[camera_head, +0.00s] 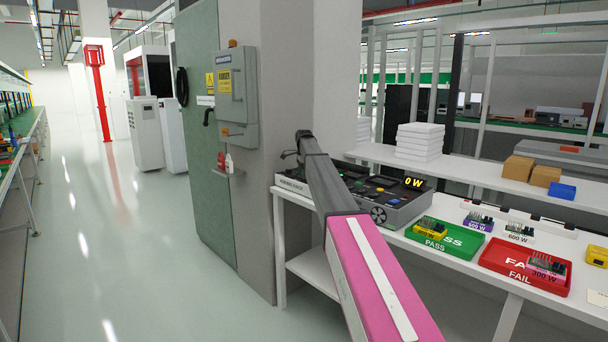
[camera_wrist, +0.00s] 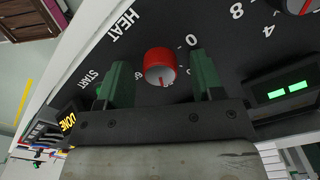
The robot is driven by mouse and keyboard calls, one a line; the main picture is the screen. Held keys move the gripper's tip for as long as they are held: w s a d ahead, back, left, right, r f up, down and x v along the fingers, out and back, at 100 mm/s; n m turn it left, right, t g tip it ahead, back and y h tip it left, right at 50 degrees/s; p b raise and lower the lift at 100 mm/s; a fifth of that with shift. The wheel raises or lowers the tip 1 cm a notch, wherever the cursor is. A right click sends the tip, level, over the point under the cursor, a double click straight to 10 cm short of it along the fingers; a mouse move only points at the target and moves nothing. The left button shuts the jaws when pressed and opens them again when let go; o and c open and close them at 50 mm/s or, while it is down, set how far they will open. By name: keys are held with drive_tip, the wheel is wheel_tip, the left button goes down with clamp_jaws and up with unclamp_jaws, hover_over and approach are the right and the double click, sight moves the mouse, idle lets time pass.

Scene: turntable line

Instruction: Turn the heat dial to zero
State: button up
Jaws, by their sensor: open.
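In the wrist view a round red dial (camera_wrist: 160,62) sits on a dark panel (camera_wrist: 225,30) beside the white word HEAT. The numeral 0 is printed to its upper right, with 8 and 4 farther right. A small mark shows on the dial's lower edge; its exact reading is unclear. My gripper (camera_wrist: 162,72) is open, with one green finger on each side of the dial. I see gaps between the fingers and the dial. In the head view my arm reaches over the grey console (camera_head: 405,212), hiding part of it; the heat dial cannot be made out there.
The console's display (camera_head: 414,183) reads 0 W. A green PASS tray (camera_head: 470,246) and red FAIL tray (camera_head: 500,262) stand right of the console.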

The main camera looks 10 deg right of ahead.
drive_tip(key=c, duration=0.9)
